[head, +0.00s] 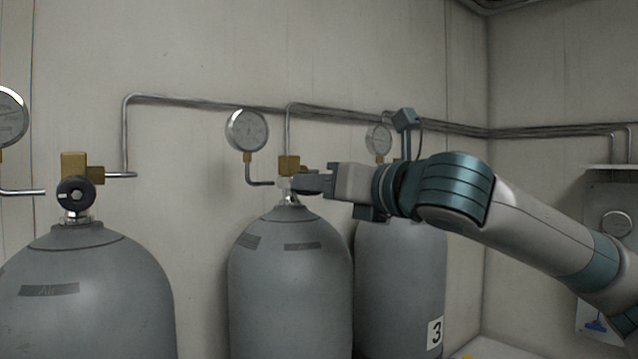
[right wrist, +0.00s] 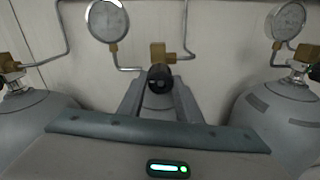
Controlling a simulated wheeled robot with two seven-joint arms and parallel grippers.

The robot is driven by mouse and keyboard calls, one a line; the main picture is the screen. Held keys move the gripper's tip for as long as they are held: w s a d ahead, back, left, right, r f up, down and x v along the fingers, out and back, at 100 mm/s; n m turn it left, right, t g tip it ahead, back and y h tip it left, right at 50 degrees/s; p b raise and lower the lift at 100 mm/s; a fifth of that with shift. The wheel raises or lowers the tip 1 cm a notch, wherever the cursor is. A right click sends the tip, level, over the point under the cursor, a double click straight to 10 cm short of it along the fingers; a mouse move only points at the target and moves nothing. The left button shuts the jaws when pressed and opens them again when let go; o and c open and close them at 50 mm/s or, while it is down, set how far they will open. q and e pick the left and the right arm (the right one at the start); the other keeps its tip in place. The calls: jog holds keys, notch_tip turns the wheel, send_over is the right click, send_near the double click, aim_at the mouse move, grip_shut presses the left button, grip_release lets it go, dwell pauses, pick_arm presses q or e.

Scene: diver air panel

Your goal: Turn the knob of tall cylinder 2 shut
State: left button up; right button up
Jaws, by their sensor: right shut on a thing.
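Tall cylinder 2 (head: 290,270) is the grey middle cylinder in the head view, with a brass valve (head: 289,163) on top. My right gripper (head: 292,185) reaches in from the right at valve height and is shut on the knob. In the head view the fingers mostly hide the knob. In the right wrist view the black round knob (right wrist: 160,77) sits between the two fingertips of my right gripper (right wrist: 160,92), below the brass valve block (right wrist: 163,53). My left gripper is not in view.
Another grey cylinder (head: 90,300) with a black knob (head: 76,194) stands at left. The cylinder marked 3 (head: 400,280) stands close at right, behind my forearm. A gauge (head: 247,131) and pipes run along the wall. A panel (head: 610,250) hangs at far right.

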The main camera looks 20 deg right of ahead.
jog(key=m, duration=1.2)
jog(key=m+b, duration=0.1)
jog(key=m, duration=0.3)
jog(key=m+b, duration=0.1)
jog(key=m, duration=0.3)
jog(key=shift+g+y, duration=0.3)
jog(key=shift+y, duration=0.1)
jog(key=m+b, duration=0.1)
jog(key=m, duration=0.2)
jog(key=shift+w+d+f+m, duration=0.1)
jog(key=shift+m, duration=0.3)
jog(key=m+b, duration=0.2)
jog(key=m, duration=0.1)
jog(key=shift+m, duration=0.3)
jog(key=shift+m+b, duration=0.85)
jog(key=shift+m, duration=1.05)
